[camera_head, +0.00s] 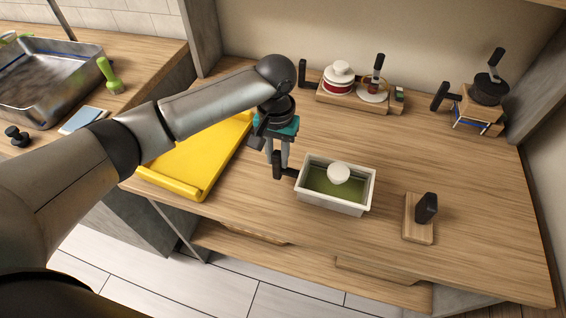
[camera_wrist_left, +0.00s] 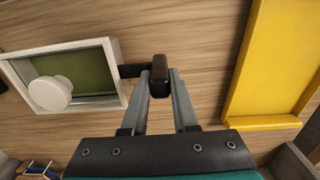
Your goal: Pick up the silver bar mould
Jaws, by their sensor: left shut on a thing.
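The silver bar mould (camera_head: 308,189) is a pale rectangular box with a green inside and a black handle (camera_head: 277,165) on its left end. A round white knob (camera_head: 339,173) shows within it. My left gripper (camera_head: 281,160) points down and is shut on the black handle. In the left wrist view the mould (camera_wrist_left: 117,66) is at the left, and its handle (camera_wrist_left: 159,82) sits between the fingertips (camera_wrist_left: 161,74). I cannot tell whether the mould touches the table. My right gripper is not in view.
A yellow tray (camera_head: 185,160) lies left of the mould. A wooden block with a black grip (camera_head: 418,228) stands to the right. Racks with lidded pots (camera_head: 350,100) and a dark pan (camera_head: 489,90) are at the back. The middle right of the table (camera_head: 450,165) is clear.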

